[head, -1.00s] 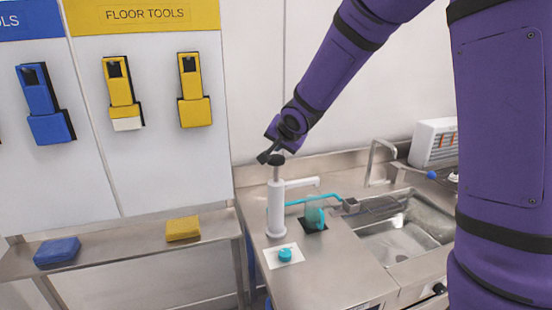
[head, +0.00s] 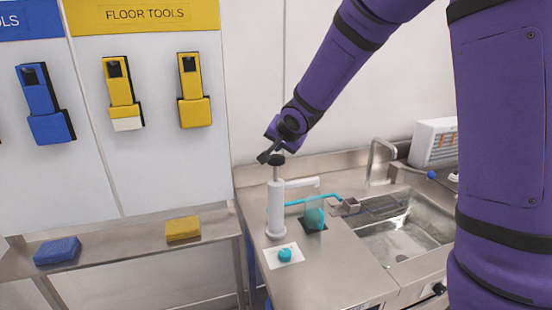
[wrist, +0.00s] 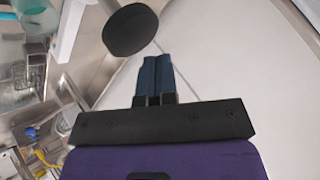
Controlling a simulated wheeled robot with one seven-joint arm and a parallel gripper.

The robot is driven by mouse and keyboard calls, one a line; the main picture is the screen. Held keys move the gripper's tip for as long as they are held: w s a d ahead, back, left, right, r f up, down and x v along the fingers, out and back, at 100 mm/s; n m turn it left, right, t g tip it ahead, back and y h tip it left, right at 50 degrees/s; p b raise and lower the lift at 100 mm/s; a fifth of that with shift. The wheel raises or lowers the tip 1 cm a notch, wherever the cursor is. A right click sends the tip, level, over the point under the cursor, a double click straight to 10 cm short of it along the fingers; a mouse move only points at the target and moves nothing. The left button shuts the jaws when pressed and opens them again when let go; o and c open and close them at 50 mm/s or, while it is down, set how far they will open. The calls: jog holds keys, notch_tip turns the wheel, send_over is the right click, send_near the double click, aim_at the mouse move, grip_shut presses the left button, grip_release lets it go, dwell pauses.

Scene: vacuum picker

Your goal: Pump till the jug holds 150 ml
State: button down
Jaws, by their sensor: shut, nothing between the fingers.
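A white pump (head: 276,208) stands upright on the steel counter, with its spout pointing right. Its dark round knob (head: 276,160) sits on top of a raised stem; the knob also shows in the wrist view (wrist: 130,29). My gripper (head: 264,158) is shut and empty, with its fingertips at the knob in the head view. In the wrist view the closed fingers (wrist: 155,62) point toward the knob; I cannot tell whether they touch it. A clear jug (head: 314,214) with teal liquid stands under the spout on a dark pad. Its graduations are too small to read.
A teal cap (head: 285,255) lies on a white card in front of the pump. A sink (head: 400,236) with a tap and a wire rack is at the right. A shelf at the left holds a blue pad (head: 57,251) and a yellow pad (head: 183,229).

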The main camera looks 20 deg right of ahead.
aim_at(279, 159)
jog(key=shift+f, duration=0.1)
dwell(0.5)
jog(key=shift+f, duration=0.3)
jog(key=shift+f, duration=2.1)
dwell(2.2)
jog(key=shift+r, duration=2.55)
jog(key=shift+r, duration=2.5)
